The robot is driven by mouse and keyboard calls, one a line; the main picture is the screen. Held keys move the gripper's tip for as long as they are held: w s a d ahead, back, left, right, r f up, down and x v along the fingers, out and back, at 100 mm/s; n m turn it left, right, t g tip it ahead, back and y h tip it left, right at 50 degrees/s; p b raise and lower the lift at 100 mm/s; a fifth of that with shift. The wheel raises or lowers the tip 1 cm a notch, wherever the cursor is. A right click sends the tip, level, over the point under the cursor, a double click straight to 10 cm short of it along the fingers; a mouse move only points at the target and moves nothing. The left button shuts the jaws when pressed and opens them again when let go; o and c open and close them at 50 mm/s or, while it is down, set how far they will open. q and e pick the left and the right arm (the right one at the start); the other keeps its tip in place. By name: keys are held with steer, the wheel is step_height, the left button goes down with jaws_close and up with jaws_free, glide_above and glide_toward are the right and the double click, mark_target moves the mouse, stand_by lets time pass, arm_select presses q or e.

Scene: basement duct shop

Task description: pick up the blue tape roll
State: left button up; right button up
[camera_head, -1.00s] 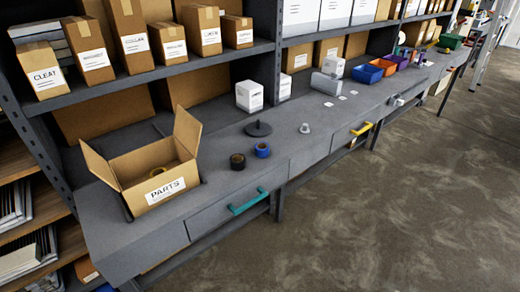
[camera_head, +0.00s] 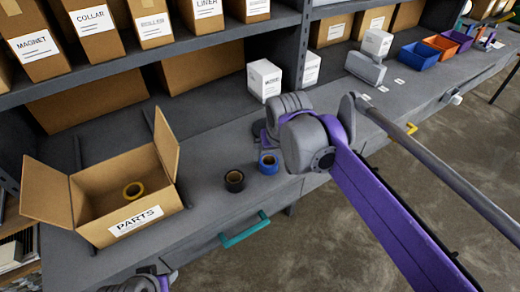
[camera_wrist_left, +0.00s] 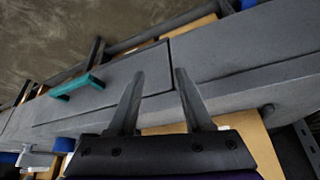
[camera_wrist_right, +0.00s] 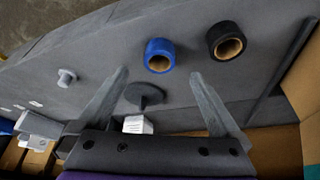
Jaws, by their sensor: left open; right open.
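The blue tape roll (camera_head: 268,164) lies flat on the grey bench, beside a black tape roll (camera_head: 234,181). In the right wrist view the blue tape roll (camera_wrist_right: 160,55) lies just beyond the fingertips, roughly between their lines, with the black roll (camera_wrist_right: 226,40) to its right. My right gripper (camera_wrist_right: 158,75) is open and empty; in the head view its wrist hangs close behind and right of the blue roll, and its fingers are hard to make out. My left gripper (camera_wrist_left: 158,74) is open and empty, facing the bench front; only part of the left arm shows at the head view's bottom.
A dark disc with a post (camera_wrist_right: 145,95) lies near the right fingers. White boxes (camera_head: 264,80) stand behind. A teal drawer handle (camera_head: 244,230) juts out in front.

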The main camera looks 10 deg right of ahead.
mark_target(269, 160)
steer(key=x, duration=0.4)
steer(key=shift+w+a+f, duration=0.2)
steer(key=shift+w+a, duration=0.05)
steer(key=shift+w, duration=0.05)
steer(key=x, duration=0.4)
steer(key=w+x, duration=0.1)
steer(key=x, duration=0.1)
steer(key=shift+d+r, duration=0.25)
steer(key=c, duration=1.4)
steer(key=shift+r, duration=0.1)
